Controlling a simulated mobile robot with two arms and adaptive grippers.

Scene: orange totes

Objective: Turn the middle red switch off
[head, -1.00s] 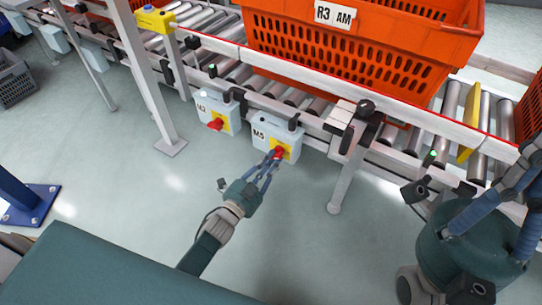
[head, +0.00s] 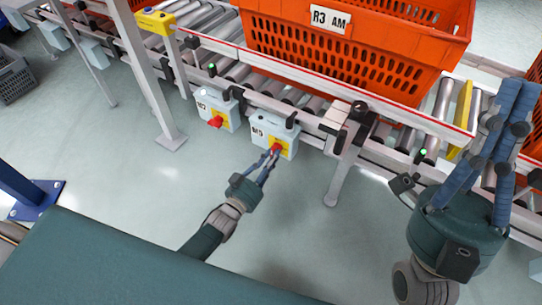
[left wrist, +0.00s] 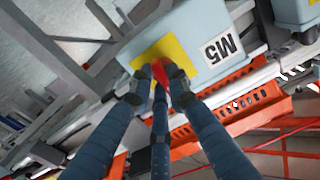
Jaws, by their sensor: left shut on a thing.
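A light grey box labelled M5 (head: 288,131) hangs under the conveyor rail, with a yellow plate and a red switch (head: 277,148). My left gripper (head: 271,155) is shut on this red switch. In the left wrist view its fingers (left wrist: 158,90) close around the red switch (left wrist: 159,71), beside the M5 label (left wrist: 219,48). The fingers hide most of the switch, so its turn angle is unclear. A similar box with a red switch (head: 215,121) hangs to the left. My right gripper (head: 518,90) is raised at the right, away from the boxes; its fingertip gap is unclear.
The roller conveyor (head: 262,92) runs above the boxes and carries an orange tote labelled R3 AM (head: 385,70). A white support leg (head: 337,180) stands right of M5. A thicker post (head: 152,85) stands left. The floor in front is clear.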

